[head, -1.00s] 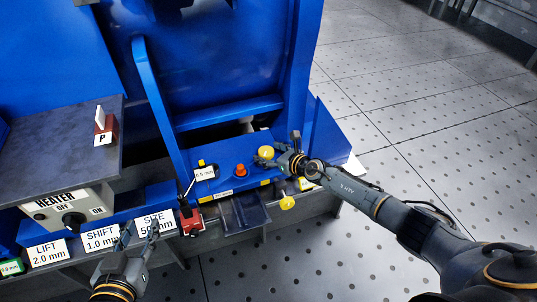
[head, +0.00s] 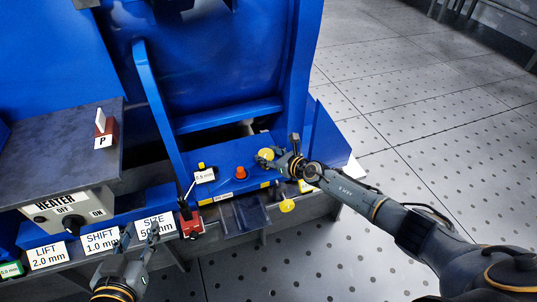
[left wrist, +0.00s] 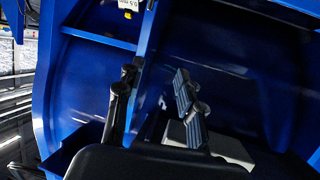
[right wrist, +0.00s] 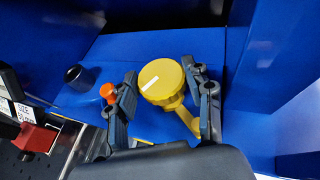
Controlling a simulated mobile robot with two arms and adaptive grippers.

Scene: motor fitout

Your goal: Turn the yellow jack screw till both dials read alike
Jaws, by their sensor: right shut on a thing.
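The yellow jack screw (head: 265,155) stands on the blue machine ledge in the head view. In the right wrist view its round yellow head (right wrist: 160,80) carries a white mark, and a yellow arm shows below it. My right gripper (head: 277,155) is shut on it, one finger on each side. No dial face can be read; a small white plate marked 0.5 mm (head: 204,175) stands left of the screw. My left gripper (head: 138,236) is open and empty in front of the SHIFT and SIZE labels; its fingers stand apart in the left wrist view (left wrist: 155,85).
An orange-red button (head: 241,172) sits left of the screw, and a second yellow knob (head: 287,205) hangs below the ledge. A red block (head: 191,227) stands at the front edge. A HEATER switch box (head: 68,213) is at the left. The floor to the right is clear.

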